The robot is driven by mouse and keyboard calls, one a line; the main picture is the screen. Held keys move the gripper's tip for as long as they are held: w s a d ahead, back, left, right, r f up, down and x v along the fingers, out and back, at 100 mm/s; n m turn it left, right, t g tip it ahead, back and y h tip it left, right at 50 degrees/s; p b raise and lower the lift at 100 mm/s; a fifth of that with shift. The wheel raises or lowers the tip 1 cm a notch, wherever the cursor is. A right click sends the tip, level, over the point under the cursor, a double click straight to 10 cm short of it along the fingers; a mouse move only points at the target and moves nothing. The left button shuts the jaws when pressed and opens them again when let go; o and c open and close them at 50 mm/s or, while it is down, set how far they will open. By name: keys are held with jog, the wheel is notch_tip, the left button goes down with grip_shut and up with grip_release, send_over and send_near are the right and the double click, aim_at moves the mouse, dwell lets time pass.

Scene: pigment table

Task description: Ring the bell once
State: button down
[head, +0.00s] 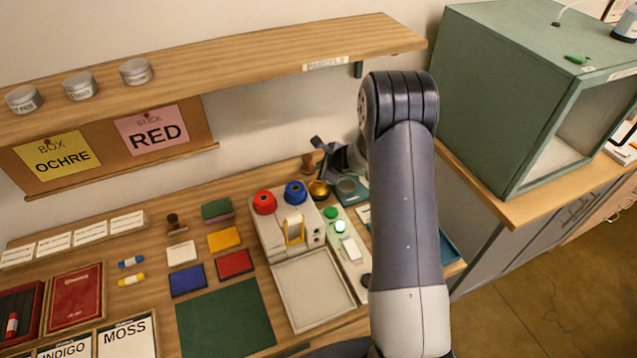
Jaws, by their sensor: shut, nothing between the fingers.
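A small brass dome that looks like the bell (318,190) stands on the table just right of the device with the red and blue knobs. My gripper (325,172) is shut and empty, close behind and above the bell in the picture. Its wrist is partly hidden behind my own arm. I cannot tell whether the fingertips touch the bell.
The device with red (264,202) and blue (296,192) knobs stands left of the bell. A teal pad (350,191) is to the right. A wooden stamp (308,162) stands behind. A shelf (220,65) overhangs the back, and a green cabinet (500,110) stands right.

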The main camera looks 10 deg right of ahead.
jog(key=shift+f+b, duration=1.15)
jog(key=shift+f, duration=0.2)
dwell(1.2)
jog(key=shift+f+b, duration=0.4)
jog(key=shift+b, duration=0.3)
jog(key=shift+f+b, duration=0.55)
jog(key=shift+b, duration=0.1)
dwell(0.4)
jog(key=shift+r, duration=0.15)
jog(key=shift+r+p, duration=0.7)
jog(key=shift+r, duration=0.1)
jog(key=shift+r+p, duration=1.9)
jog(key=shift+r, duration=0.65)
